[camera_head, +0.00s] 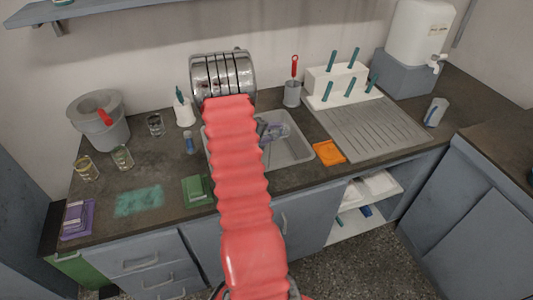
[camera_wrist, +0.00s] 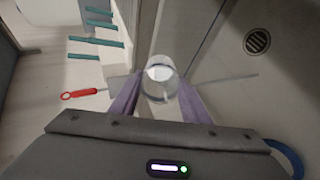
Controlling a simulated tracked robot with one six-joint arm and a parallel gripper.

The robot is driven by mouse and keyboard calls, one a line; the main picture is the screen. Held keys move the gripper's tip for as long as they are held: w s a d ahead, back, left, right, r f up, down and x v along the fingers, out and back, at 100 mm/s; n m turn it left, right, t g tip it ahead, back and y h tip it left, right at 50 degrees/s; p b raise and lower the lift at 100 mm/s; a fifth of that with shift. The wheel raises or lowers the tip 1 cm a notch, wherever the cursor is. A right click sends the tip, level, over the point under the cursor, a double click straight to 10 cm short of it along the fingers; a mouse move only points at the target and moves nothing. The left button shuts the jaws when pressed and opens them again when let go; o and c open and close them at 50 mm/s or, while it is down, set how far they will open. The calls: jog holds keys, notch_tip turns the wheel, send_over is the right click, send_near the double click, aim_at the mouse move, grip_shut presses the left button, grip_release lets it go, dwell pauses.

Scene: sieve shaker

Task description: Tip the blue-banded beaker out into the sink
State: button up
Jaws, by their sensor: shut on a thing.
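My gripper (camera_wrist: 160,88) is shut on a clear glass beaker (camera_wrist: 160,78), with purple fingers on both sides of it. In the head view my gripper (camera_head: 268,133) is over the right part of the grey sink (camera_head: 297,151). My red arm sleeve covers the sink's left part, and the beaker is hard to pick out there. The sink's round drain (camera_wrist: 257,40) shows in the wrist view, to the right of the beaker.
Several glass beakers, one with a yellow band (camera_head: 87,168), stand on the left counter by a grey bucket (camera_head: 98,118). Right of the sink are an orange cloth (camera_head: 328,153), a ridged drainboard (camera_head: 370,130) and a white pegged rack (camera_head: 337,80).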

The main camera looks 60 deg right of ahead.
jog(key=shift+a+h+p, duration=0.15)
jog(key=shift+h+p, duration=0.15)
jog(key=shift+h, duration=0.4)
dwell(0.4)
jog(key=shift+w+a+r+g+h+p, duration=0.1)
jog(key=shift+w+a+g+h+p, duration=0.1)
jog(key=shift+a+h, duration=0.2)
jog(key=shift+w+a+r+g+h+p, duration=0.1)
jog(key=shift+a+g+h+p, duration=0.1)
jog(key=shift+a+h, duration=0.2)
dwell(0.5)
jog(key=shift+a+r+g+h+p, duration=0.15)
jog(key=shift+r+g+h+p, duration=0.2)
jog(key=shift+r+h, duration=0.65)
dwell(0.6)
jog(key=shift+s+d+f+y, duration=0.1)
jog(key=shift+d+f+y, duration=0.1)
jog(key=shift+f+y, duration=0.6)
jog(key=shift+d+f+y, duration=0.15)
jog(key=shift+d+y, duration=0.1)
jog(key=shift+y, duration=0.15)
jog(key=shift+s+d+t+y, duration=0.2)
jog(key=shift+d+t+y, duration=0.3)
jog(key=shift+t+y, duration=0.1)
jog(key=shift+f+y, duration=0.2)
jog(key=shift+y, duration=0.1)
jog(key=shift+d, duration=0.15)
